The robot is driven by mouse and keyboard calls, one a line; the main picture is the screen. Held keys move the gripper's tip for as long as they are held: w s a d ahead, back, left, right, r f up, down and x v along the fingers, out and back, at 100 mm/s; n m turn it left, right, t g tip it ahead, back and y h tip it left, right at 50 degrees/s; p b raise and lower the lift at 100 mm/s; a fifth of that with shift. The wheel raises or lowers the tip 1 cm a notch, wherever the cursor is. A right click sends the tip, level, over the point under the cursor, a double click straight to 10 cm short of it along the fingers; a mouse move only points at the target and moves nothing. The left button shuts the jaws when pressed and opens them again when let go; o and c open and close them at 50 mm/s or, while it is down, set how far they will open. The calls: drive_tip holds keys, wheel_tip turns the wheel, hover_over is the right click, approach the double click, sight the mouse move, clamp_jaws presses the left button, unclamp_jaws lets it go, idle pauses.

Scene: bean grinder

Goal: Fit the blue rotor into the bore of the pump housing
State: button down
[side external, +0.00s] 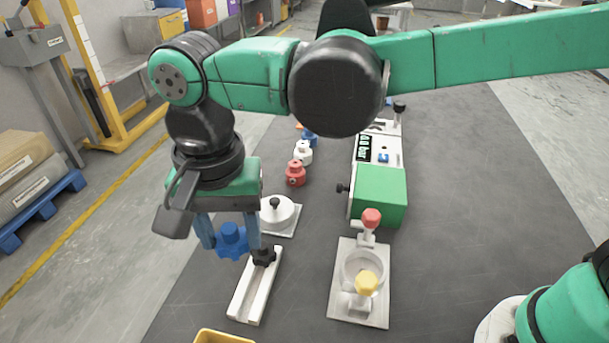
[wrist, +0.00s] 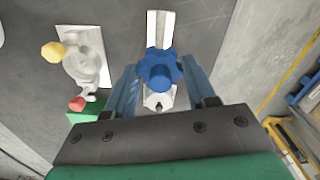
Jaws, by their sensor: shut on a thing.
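The blue rotor (side external: 231,240) is a lobed, gear-like piece with a hub. My gripper (side external: 228,238) is shut on it and holds it up above the table, left of the white slotted rail. In the wrist view the rotor (wrist: 158,70) sits between my gripper's two fingers (wrist: 157,82). The pump housing (side external: 360,283) is a pale block with a round bore, on a flat plate to the right of my gripper. It has a yellow knob in front and a red knob behind. In the wrist view the housing (wrist: 84,58) lies to the left, apart from the rotor.
A white slotted rail with a black knob (side external: 255,287) lies just right of the rotor. A round white part on a plate (side external: 279,214) is behind it. A green box device (side external: 379,194) stands behind the housing. A yellow bin (side external: 222,337) is at the front edge.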

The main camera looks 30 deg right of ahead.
sight(234, 225)
wheel_tip(234, 225, up, 7)
drive_tip(key=shift+r, duration=0.1)
drive_tip(key=shift+d, duration=0.3)
drive_tip(key=shift+s+d+f, duration=0.9)
drive_tip(key=shift+d+f, duration=1.65)
drive_tip(key=shift+f, duration=0.3)
drive_tip(key=shift+s+d+f, duration=0.85)
drive_tip(key=shift+d+f, duration=1.7)
drive_tip(key=shift+f, duration=0.35)
drive_tip(key=shift+s+d+f, duration=0.9)
drive_tip(key=shift+d+f, duration=1.65)
drive_tip(key=shift+f, duration=0.3)
drive_tip(key=shift+f, duration=0.25)
drive_tip(key=shift+c, duration=1.1)
unclamp_jaws()
drive_tip(key=shift+o, duration=1.1)
